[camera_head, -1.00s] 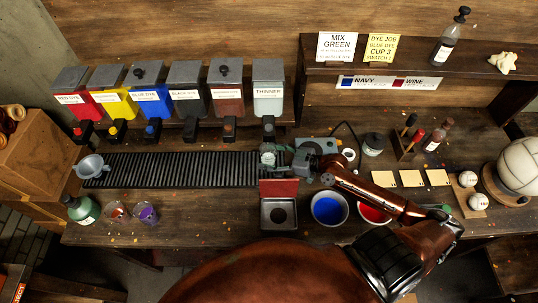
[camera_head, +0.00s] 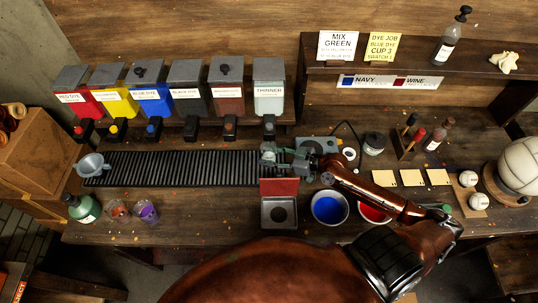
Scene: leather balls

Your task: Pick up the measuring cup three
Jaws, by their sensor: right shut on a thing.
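A small pale measuring cup (camera_head: 267,160) is at the right end of the black ribbed strip, below the thinner dispenser. My right gripper (camera_head: 271,156) reaches it from the right and is shut on it. The fingers hide much of the cup, and I cannot tell whether it still touches the strip. Two other small clear cups, one with reddish contents (camera_head: 117,209) and one with purple contents (camera_head: 147,211), stand at the front left. My left gripper is not in view.
Dispensers stand in a row behind the strip (camera_head: 170,169), with the thinner dispenser (camera_head: 268,97) rightmost. A funnel (camera_head: 91,164) is at the strip's left end.

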